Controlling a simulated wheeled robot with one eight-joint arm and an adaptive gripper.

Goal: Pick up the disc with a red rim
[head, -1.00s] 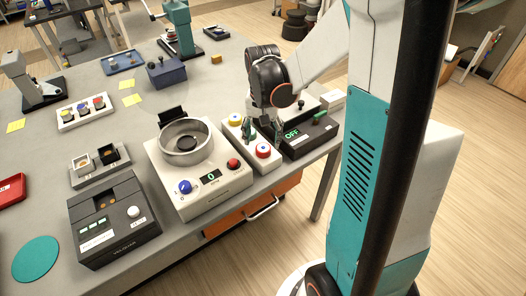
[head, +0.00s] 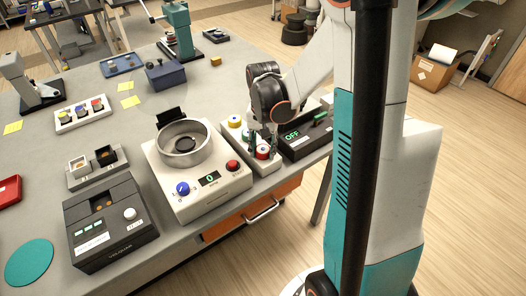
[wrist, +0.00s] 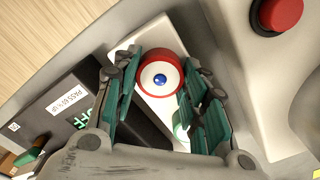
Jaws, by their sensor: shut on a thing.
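The disc with a red rim (head: 264,152) is at the near end of a narrow white panel (head: 262,169). In the wrist view the disc (wrist: 160,77) shows its red rim, white face and blue centre. My gripper (head: 263,143) points down over it with a green finger on either side. In the wrist view my gripper (wrist: 159,62) is shut on the disc, its fingertips at the left and right of the rim. I cannot tell whether the disc is clear of the panel.
A disc with a yellow rim (head: 234,121) is at the panel's far end. A white device with a metal bowl (head: 184,143) and red button (head: 232,165) stands close on the left. A dark box reading OFF (head: 305,138) is close on the right.

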